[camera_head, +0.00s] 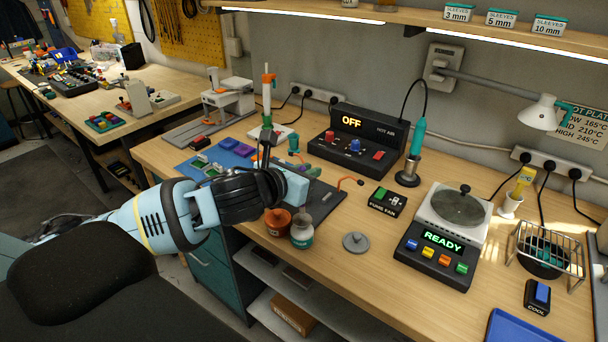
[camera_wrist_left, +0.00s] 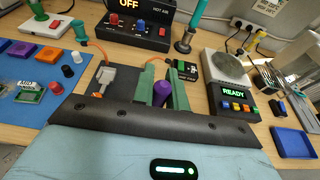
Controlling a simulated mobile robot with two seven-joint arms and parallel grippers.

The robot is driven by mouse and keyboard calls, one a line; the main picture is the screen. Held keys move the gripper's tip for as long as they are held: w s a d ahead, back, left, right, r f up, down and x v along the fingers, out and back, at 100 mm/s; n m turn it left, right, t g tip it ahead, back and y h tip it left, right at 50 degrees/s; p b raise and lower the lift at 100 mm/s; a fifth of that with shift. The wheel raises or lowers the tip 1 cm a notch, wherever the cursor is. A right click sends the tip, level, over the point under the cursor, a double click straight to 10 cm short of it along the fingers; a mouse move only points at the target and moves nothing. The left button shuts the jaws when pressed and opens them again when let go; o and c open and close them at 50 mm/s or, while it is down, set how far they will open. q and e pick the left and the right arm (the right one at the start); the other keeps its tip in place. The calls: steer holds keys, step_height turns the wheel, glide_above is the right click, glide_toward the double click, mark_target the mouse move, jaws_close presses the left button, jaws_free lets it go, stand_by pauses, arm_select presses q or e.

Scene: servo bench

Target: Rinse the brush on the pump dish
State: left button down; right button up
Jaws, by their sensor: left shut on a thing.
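My left gripper (camera_head: 313,172) hangs over the dark mat near the bench's front edge. In the left wrist view its green fingers (camera_wrist_left: 162,76) are shut on a purple handle, taken as the brush (camera_wrist_left: 162,94). Its bristles are hidden in both views. A glass bottle with a grey dish-like top and green label, which looks like the pump dish (camera_head: 302,231), stands below and just right of the gripper in the head view. It is apart from the gripper and out of the left wrist view. My right gripper is not in view.
An orange-brown jar (camera_head: 278,221) stands beside the bottle, and a round grey lid (camera_head: 355,242) lies to its right. The hot-air unit (camera_head: 358,140), fume fan switch (camera_head: 387,202) and hot plate (camera_head: 453,215) stand behind and right. Bare bench lies around the lid.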

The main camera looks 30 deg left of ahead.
arm_select(q)
steer(key=shift+r, duration=2.85)
